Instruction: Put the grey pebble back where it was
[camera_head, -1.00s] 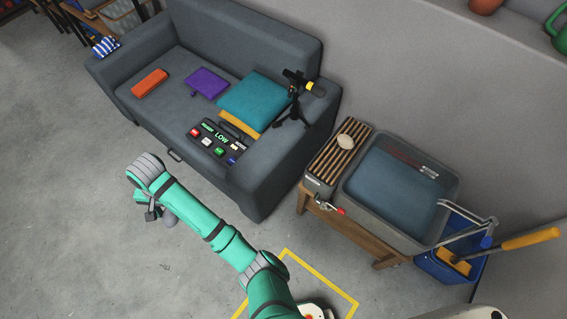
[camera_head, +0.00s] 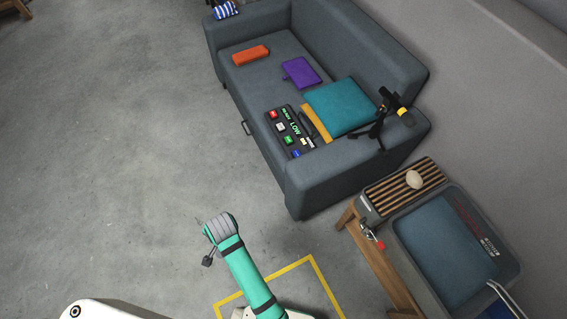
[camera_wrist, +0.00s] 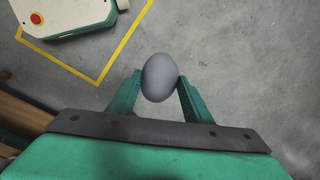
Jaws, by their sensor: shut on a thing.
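The grey pebble (camera_wrist: 159,72), smooth and egg-shaped, is held between the two green fingers of my gripper (camera_wrist: 158,84) in the wrist view. The fingers are shut on its sides, and bare floor shows beyond it. In the head view my arm hangs over the floor in front of the sofa, and I cannot make out the pebble there. A pale, beige egg-shaped stone (camera_head: 414,179) rests on the slatted rack (camera_head: 377,197) beside the basin.
The grey sofa (camera_head: 297,187) holds a keypad panel (camera_head: 290,131), a teal cushion (camera_head: 345,106), a purple pouch (camera_head: 301,73), an orange case (camera_head: 251,55) and a small black stand (camera_head: 380,124). Floor left is clear.

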